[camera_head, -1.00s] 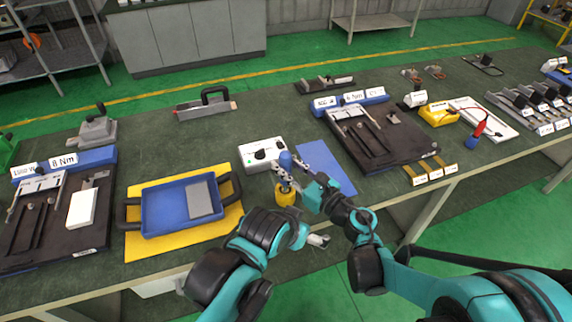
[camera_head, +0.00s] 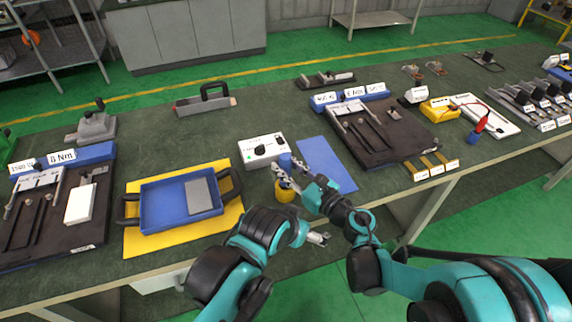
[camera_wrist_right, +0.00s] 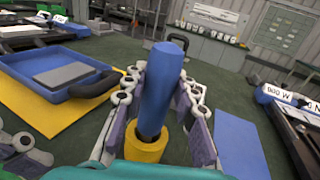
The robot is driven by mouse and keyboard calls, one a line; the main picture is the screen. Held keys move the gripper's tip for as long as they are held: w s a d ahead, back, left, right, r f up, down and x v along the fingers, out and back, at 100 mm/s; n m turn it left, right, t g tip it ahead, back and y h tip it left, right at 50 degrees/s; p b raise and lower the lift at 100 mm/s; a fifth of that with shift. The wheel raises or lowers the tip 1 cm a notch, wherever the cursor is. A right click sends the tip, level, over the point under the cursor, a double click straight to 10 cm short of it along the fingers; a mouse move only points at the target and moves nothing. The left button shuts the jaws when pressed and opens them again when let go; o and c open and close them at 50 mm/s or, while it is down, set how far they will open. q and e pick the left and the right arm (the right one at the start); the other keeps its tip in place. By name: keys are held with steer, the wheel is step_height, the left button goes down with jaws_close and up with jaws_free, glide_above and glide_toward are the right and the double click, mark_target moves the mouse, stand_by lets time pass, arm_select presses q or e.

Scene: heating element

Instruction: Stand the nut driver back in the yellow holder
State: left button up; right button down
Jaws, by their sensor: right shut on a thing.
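The nut driver has a blue handle (camera_wrist_right: 160,85) and a dark shaft, and it stands near upright with a slight tilt in the right wrist view. My right gripper (camera_head: 285,174) is shut on the handle, with one finger on each side. The yellow holder (camera_wrist_right: 146,147) is directly below the handle, and the shaft's lower end meets its opening. How deep the shaft sits is hidden. The holder also shows in the head view (camera_head: 286,191), partly behind the fingers. My left gripper (camera_head: 318,239) is near the table's front edge, away from the driver; its jaws are too small to judge.
A white box with a black knob (camera_head: 262,150) stands just behind the holder. A blue mat (camera_head: 327,163) lies to its right. A blue tray (camera_head: 165,218) on a yellow mat (camera_head: 135,246) is to the left. A dark fixture board (camera_head: 400,135) stands further right.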

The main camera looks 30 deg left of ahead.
steer(key=shift+f, duration=0.15)
steer(key=c, duration=1.1)
jaws_free()
steer(key=shift+c, duration=0.2)
steer(key=shift+d, duration=0.1)
steer(key=v, duration=1.1)
steer(key=shift+d, duration=0.35)
steer(key=shift+s, duration=0.1)
